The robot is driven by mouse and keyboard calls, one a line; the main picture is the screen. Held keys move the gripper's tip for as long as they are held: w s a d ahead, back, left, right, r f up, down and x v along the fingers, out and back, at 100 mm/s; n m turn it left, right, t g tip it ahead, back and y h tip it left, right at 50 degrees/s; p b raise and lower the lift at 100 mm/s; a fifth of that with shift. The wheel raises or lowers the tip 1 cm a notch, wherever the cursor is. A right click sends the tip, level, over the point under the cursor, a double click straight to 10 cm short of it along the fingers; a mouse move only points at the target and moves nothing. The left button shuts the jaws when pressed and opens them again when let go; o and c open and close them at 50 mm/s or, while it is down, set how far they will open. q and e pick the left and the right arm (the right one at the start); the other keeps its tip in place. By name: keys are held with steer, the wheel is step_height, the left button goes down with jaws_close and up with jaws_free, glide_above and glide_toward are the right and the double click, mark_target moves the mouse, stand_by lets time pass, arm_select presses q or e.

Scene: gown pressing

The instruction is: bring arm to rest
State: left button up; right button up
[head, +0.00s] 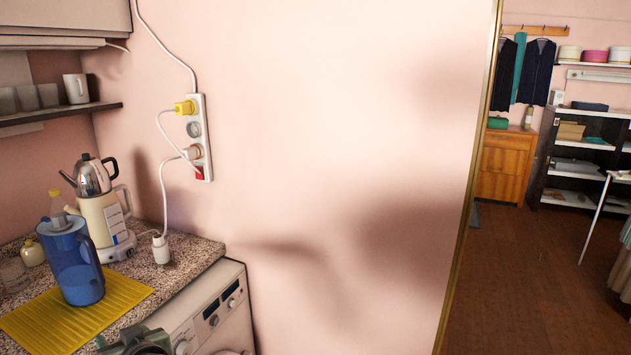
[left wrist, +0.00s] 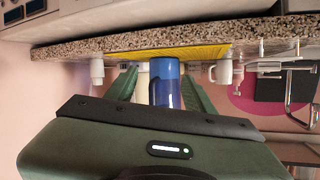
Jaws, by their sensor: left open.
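My left gripper (head: 135,343) shows at the bottom edge of the head view, cut off by the frame, in front of the counter. In the left wrist view, which is upside down, its two green fingers (left wrist: 160,76) are spread apart. A blue jug (left wrist: 165,84) shows between them in that view, beyond the gripper. In the head view the blue jug (head: 72,262) stands upright on a yellow mat (head: 118,292), apart from the gripper. My right gripper is not in view.
A kettle (head: 104,220) with a steel teapot on top stands on the speckled counter (head: 190,262). A white appliance (head: 215,310) is below. A power strip (head: 198,138) with cords hangs on the pink wall. A doorway at right opens onto a room with a wooden cabinet (head: 506,165).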

arm_select(q)
steer(key=s+d+f+m+g+h, duration=0.2)
steer(key=s+d+f+m+h, duration=0.3)
steer(key=s+f, duration=0.7)
steer(key=s+d+f+m+g+h, duration=0.2)
steer(key=s+d+f+h, duration=0.15)
steer(key=s+d, duration=0.4)
steer(key=s+d+f+m+g+h, duration=0.25)
steer(key=s+d+f, duration=0.2)
steer(key=s, duration=0.55)
steer(key=s+f+x, duration=0.1)
steer(key=s+x, duration=0.2)
steer(key=x, duration=0.9)
steer(key=s+a+x, duration=0.1)
steer(key=s+x, duration=0.2)
steer(key=x, duration=0.9)
steer(key=s+a+f+g, duration=0.1)
steer(key=s+a+f, duration=0.1)
steer(key=s+f, duration=1.5)
steer(key=shift+s+a+f+g, duration=0.15)
steer(key=shift+a+f+g, duration=0.1)
steer(key=shift+a+g, duration=0.1)
steer(key=shift+m, duration=0.25)
